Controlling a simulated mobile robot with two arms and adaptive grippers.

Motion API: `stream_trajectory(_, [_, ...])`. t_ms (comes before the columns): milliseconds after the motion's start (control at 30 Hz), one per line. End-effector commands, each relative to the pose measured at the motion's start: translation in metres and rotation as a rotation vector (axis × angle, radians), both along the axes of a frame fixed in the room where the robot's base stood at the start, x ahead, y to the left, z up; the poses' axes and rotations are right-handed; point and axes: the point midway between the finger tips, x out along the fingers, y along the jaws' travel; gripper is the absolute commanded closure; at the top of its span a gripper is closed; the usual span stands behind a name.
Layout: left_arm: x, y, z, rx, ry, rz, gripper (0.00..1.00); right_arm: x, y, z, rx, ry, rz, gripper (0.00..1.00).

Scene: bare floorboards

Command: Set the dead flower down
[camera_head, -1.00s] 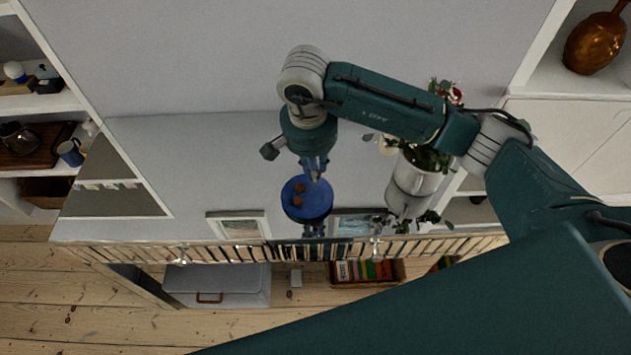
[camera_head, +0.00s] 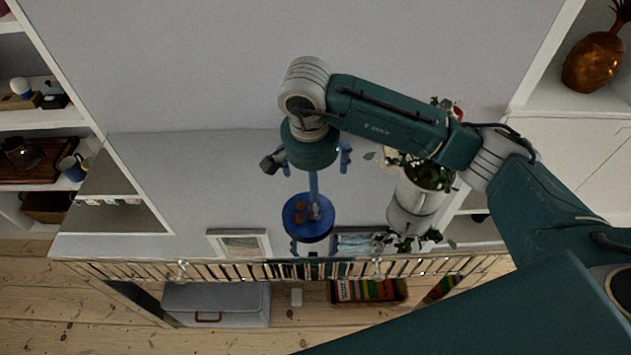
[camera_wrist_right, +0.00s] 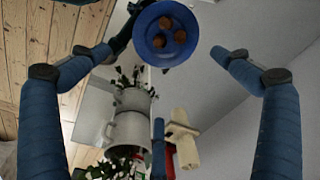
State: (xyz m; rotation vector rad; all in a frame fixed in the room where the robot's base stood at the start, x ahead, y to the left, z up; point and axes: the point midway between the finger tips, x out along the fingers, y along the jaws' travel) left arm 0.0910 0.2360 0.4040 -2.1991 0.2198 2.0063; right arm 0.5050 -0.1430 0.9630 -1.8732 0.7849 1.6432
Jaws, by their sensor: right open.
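My right gripper (camera_head: 315,163) hangs fingers-down above a blue plate (camera_head: 297,228), its two fingers spread wide. In the wrist view my right gripper (camera_wrist_right: 165,54) is also open, with nothing visibly pinched between the tips. The plate (camera_wrist_right: 150,53) there holds brown round lumps. A thin blue upright rod (camera_head: 313,187) shows below the gripper and reaches down to the plate. I cannot pick out the dead flower for certain. A white vase (camera_head: 411,194) with leafy plants stands right of the plate. My left gripper is out of view.
Picture frames (camera_head: 240,244) stand near the plate, above a row of books (camera_head: 200,269). Open shelves with a blue mug (camera_head: 72,167) are at the left. A copper pineapple (camera_head: 593,62) stands at upper right. My right forearm passes over the plants.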

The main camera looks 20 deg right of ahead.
Motion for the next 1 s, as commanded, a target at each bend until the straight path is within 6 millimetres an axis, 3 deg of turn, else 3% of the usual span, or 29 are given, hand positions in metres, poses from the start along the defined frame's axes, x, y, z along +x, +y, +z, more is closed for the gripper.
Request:
stream_trajectory(267, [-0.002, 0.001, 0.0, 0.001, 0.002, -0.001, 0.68, 0.0, 0.001, 0.011, 0.001, -0.004, 0.0, 0.0])
stream_trajectory(700, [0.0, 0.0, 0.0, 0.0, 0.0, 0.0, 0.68, -0.008, 0.008, 0.097, -0.001, -0.005, 0.001, 0.0])
stream_trajectory(1000, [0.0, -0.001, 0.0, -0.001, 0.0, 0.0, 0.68, -0.011, 0.01, 0.119, 0.0, 0.0, 0.0, 0.0])
